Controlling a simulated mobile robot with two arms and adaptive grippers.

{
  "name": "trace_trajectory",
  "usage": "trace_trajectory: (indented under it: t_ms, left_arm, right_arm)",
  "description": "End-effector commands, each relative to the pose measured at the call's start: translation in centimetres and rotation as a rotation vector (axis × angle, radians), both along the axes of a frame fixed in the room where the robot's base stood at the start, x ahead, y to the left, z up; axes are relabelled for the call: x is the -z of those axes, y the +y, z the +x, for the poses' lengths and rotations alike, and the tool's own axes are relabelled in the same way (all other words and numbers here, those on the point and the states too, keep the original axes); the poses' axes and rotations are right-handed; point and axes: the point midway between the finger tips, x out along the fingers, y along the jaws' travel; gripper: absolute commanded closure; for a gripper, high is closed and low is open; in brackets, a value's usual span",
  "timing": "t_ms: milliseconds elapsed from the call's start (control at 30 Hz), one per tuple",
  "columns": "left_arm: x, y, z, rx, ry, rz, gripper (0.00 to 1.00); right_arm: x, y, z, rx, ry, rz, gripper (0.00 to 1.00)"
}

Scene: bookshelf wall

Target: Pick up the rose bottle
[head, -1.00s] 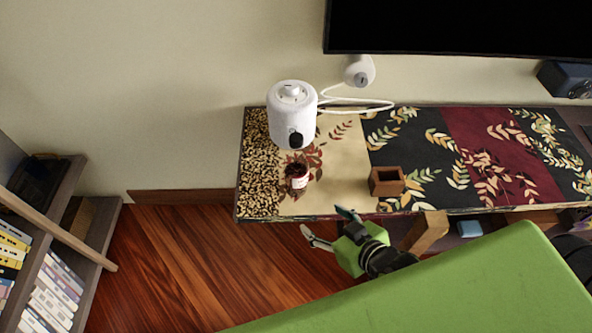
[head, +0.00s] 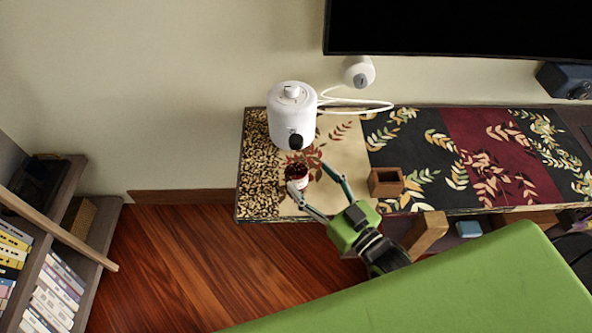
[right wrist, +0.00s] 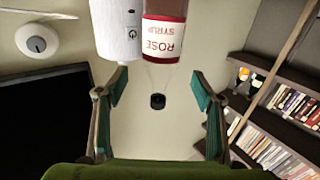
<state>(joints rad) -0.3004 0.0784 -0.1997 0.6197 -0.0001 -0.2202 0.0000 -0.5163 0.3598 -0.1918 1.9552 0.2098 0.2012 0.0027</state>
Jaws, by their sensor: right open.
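The rose bottle (head: 297,173) is small, with dark red contents and a white label. It stands on the patterned shelf top (head: 345,187) near its left end, in front of a white appliance (head: 291,118). In the right wrist view the bottle (right wrist: 163,32) shows its "ROSE SYRUP" label at the top, ahead of the fingers. My right gripper (head: 314,188) is open, with its two fingers spread toward the bottle. One fingertip is close to the bottle's near side in the head view; I cannot tell whether they touch. My left gripper is not in view.
A small brown open box (head: 386,182) stands right of my right gripper. A white camera-like device (head: 359,72) with a cable is behind, below a dark screen (head: 470,25). A bookshelf (head: 50,250) is at the left, with open floor (head: 190,255) between.

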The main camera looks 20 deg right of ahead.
Motion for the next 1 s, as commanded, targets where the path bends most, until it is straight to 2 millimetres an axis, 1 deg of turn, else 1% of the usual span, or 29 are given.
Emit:
trace_trajectory:
  t_ms: [33,267,400,533,633,833,867,900,967,1000]
  left_arm:
    - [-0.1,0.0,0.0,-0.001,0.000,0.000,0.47]
    - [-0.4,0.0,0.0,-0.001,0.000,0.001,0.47]
    - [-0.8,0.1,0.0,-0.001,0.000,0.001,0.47]
    - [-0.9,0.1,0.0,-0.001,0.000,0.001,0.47]
    - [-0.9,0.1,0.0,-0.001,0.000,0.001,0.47]
    - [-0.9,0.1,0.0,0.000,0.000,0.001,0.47]
    - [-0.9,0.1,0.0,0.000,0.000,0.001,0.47]
    - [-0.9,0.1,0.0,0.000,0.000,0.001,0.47]
    - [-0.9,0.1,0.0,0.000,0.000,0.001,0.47]
    - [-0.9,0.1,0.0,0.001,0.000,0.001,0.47]
  right_arm:
    - [-0.1,0.2,0.6,0.000,-0.001,0.000,0.38]
    - [-0.1,0.8,2.2,-0.001,0.000,0.000,0.38]
    - [-0.1,1.5,4.2,0.000,-0.001,0.000,0.38]
    - [0.0,2.0,5.7,0.000,0.001,-0.001,0.38]
    - [0.1,2.2,6.2,0.000,0.001,-0.001,0.38]
    - [0.1,2.2,6.2,0.000,0.002,-0.001,0.38]
    - [0.1,2.2,6.2,0.000,0.002,-0.001,0.44]
    - [0.1,2.2,6.2,0.000,0.002,-0.001,0.54]
    - [0.1,2.2,6.2,0.000,0.002,-0.002,0.70]
    - [0.1,2.2,6.2,0.000,0.002,-0.002,0.80]
